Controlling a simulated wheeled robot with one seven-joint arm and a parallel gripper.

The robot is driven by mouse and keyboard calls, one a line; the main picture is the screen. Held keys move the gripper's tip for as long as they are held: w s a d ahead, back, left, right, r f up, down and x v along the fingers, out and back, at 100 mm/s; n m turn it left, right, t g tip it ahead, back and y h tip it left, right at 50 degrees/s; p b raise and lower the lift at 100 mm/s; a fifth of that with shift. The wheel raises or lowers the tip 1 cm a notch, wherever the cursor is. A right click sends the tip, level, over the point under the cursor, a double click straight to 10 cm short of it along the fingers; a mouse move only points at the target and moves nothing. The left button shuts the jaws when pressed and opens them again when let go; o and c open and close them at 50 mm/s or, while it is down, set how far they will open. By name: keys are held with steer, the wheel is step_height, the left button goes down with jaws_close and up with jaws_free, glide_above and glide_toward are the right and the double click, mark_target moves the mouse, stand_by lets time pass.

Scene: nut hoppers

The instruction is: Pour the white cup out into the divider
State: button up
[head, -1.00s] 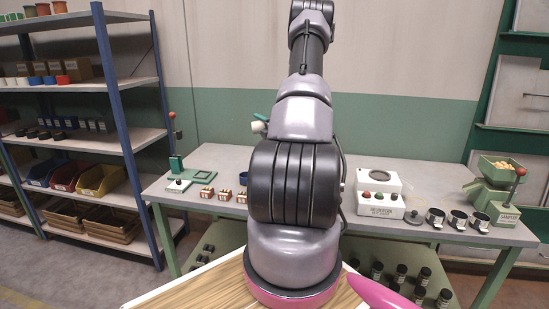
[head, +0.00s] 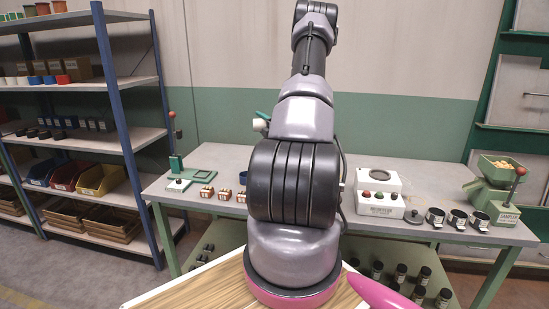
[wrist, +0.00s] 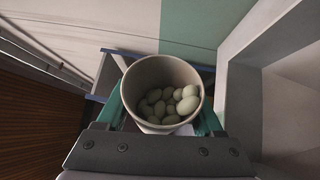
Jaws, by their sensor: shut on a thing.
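The white cup (wrist: 133,85) sits between the green fingers of my gripper (wrist: 162,115), which is shut on it. In the wrist view I look into its mouth and see several pale, rounded nuts (wrist: 170,105) inside. In the head view a small part of the cup (head: 259,125) shows left of my arm, above the back of the bench; the rest is hidden. A green hopper machine (head: 490,190) with nuts in its top stands at the bench's right end. A white box (head: 380,203) with buttons stands mid-right. I cannot tell by label which is the divider.
A blue shelf rack (head: 120,90) with bins stands at far left. Dark jars (head: 400,278) sit below.

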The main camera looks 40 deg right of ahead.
steer(key=shift+s+d+r+m+t+h, duration=0.15)
steer(key=shift+d+r+m+t+h, duration=0.15)
steer(key=shift+m, duration=0.55)
steer(key=shift+s+d+r+m+t+h, duration=0.15)
steer(key=shift+r+m+t, duration=0.2)
steer(key=shift+m, duration=0.5)
stand_by(0.5)
steer(key=shift+s+d+r+m+t+h+p, duration=0.1)
steer(key=shift+r+m+t+h+p, duration=0.1)
steer(key=shift+r+m, duration=0.15)
steer(key=shift+s+d+r+m+t+h+p, duration=0.1)
steer(key=shift+r+m+t+p, duration=0.05)
steer(key=shift+r+m, duration=0.15)
stand_by(0.5)
